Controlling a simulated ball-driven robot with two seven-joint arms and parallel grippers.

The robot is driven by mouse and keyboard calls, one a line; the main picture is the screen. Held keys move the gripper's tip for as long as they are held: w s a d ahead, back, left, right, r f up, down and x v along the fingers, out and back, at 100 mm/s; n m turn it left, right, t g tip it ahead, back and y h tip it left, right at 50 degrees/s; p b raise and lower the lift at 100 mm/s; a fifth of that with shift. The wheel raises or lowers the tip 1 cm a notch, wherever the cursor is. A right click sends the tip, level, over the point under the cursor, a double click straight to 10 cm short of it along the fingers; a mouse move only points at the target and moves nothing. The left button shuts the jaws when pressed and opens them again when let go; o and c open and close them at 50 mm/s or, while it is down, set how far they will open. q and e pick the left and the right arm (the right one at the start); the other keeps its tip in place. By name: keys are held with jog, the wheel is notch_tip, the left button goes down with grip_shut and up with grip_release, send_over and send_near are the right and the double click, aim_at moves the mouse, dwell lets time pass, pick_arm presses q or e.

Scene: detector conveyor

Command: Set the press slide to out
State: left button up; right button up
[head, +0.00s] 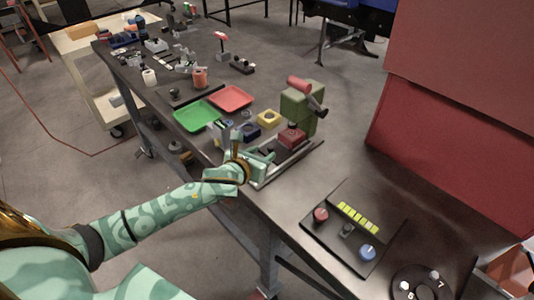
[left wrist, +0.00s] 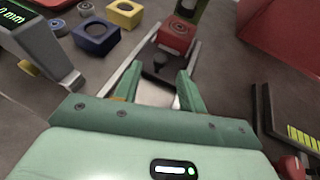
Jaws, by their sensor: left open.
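The green press (head: 300,105) with a red lever handle stands on the dark workbench. Its slide, a dark plate with a knob (left wrist: 160,62), lies between two silver rails (left wrist: 190,58) in the left wrist view. A red block with a round insert (left wrist: 177,36) sits at the far end of the slide, by the press; it also shows in the head view (head: 292,137). My left gripper (head: 264,157) is open over the near end of the rails. In the left wrist view its fingers (left wrist: 157,88) point toward the knob, with a visible gap to it. My right gripper is out of view.
A blue block (left wrist: 97,37) and a yellow block (left wrist: 125,13) lie left of the rails. A grey gauge (left wrist: 42,50) stands close on the left. Green (head: 195,114) and red (head: 231,97) trays lie beyond. A control panel (head: 350,238) lies to the right.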

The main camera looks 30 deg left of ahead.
aim_at(269, 149)
pick_arm(q)
jog(key=shift+b+x, duration=0.35)
jog(key=shift+x, duration=1.5)
jog(key=shift+c, duration=0.3)
grip_shut()
jog(key=s+p, duration=0.1)
jog(key=s, duration=0.1)
jog(key=s+a+p, duration=0.1)
jog(key=s, duration=0.1)
jog(key=s+a+p, duration=0.1)
jog(key=s, duration=0.1)
jog(key=shift+r+p, duration=0.25)
jog(key=shift+p, duration=0.15)
jog(key=s+a+p, duration=0.1)
jog(key=s+a, duration=0.1)
jog(key=s, duration=0.4)
jog(key=shift+s+a+f+p, duration=0.2)
jog(key=shift+f+p, duration=0.1)
jog(key=shift+c, duration=0.4)
grip_release()
jog(key=shift+s, duration=0.1)
jog(key=shift+o, duration=0.7)
jog(key=shift+s, duration=0.15)
